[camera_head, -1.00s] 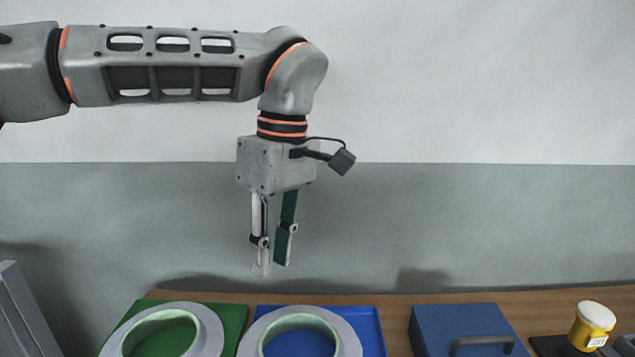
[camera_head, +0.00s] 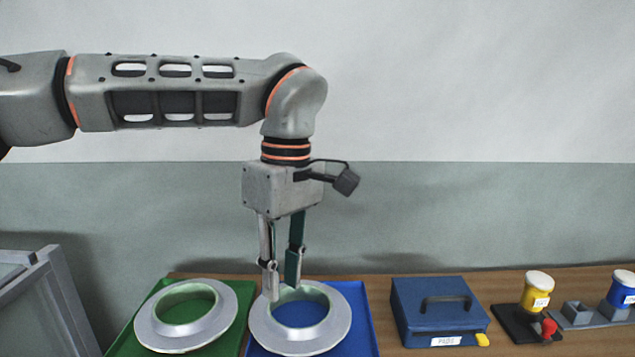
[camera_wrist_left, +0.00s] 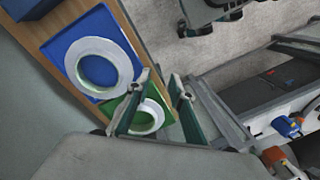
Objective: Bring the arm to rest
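My left arm comes in from the left in the head view, with its upper links level and its gripper hanging down. My left gripper (camera_head: 283,288) is open and empty, with a gap between its fingers. It overlaps the far rim of the grey ring mould (camera_head: 337,325) on the blue tray in the head view. In the left wrist view the fingers (camera_wrist_left: 155,105) stand apart with nothing between them, and the ring moulds appear farther off beyond them. My right gripper is out of view.
Another ring mould (camera_head: 227,310) lies on a green tray (camera_head: 125,343); the blue tray (camera_head: 360,325) is beside it. A blue box with a handle (camera_head: 415,310), a yellow pot (camera_head: 536,296) and a blue pot (camera_head: 622,291) stand right. A grey frame (camera_head: 62,290) stands left.

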